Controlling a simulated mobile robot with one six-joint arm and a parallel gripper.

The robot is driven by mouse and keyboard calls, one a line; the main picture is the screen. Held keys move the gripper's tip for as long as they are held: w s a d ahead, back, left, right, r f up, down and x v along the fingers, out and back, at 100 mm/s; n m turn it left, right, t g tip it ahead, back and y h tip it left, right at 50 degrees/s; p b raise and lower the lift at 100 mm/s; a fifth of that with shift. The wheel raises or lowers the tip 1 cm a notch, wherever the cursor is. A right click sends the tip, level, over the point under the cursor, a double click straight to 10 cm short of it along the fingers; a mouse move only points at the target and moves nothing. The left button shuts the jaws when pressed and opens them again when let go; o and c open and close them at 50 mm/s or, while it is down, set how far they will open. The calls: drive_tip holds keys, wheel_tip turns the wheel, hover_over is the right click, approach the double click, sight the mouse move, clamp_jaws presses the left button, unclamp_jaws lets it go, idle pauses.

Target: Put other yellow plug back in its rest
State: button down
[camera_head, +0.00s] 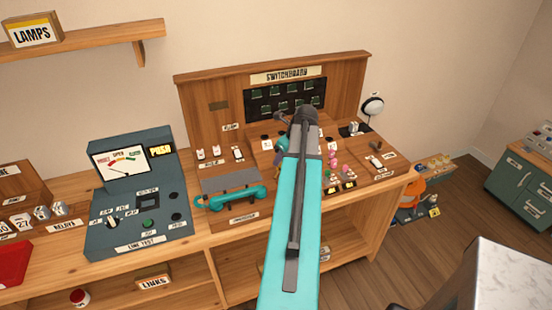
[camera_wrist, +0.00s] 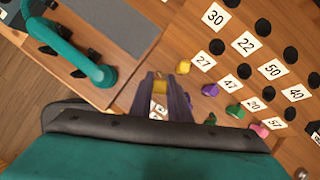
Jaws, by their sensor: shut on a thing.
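My gripper (camera_wrist: 165,97) points down at the switchboard desk in the wrist view. Its purple fingers are shut on a small yellow thing, which looks like a yellow plug (camera_wrist: 160,86). Its lower end is hidden, so I cannot tell whether it touches the desk. Another yellow plug (camera_wrist: 183,67) stands just right of the fingers, near the 27 label (camera_wrist: 203,61). A purple plug (camera_wrist: 210,89), a green plug (camera_wrist: 236,111) and a pink plug (camera_wrist: 259,130) continue that row. In the head view my arm hides most of the gripper.
Numbered labels and dark round sockets (camera_wrist: 263,27) fill the desk's right part in the wrist view. A teal handset (camera_head: 236,198) lies left of my arm. The switchboard's upright panel (camera_head: 215,107) stands behind, and a line tester (camera_head: 135,170) stands at the left.

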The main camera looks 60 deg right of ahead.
drive_tip(key=shift+w+f, duration=0.1)
drive_tip(key=shift+w, duration=0.05)
drive_tip(key=shift+a+f, duration=0.1)
wheel_tip(320, 180, down, 6)
drive_tip(key=b, duration=0.5)
drive_tip(key=shift+r, duration=0.3)
drive_tip(key=shift+f+p, duration=0.15)
drive_tip(key=shift+p, duration=0.7)
idle(1.5)
drive_tip(key=shift+f+b, duration=0.45)
drive_tip(key=shift+f, duration=0.85)
idle(0.8)
drive_tip(key=c, duration=1.4)
unclamp_jaws()
drive_tip(key=shift+o, duration=0.2)
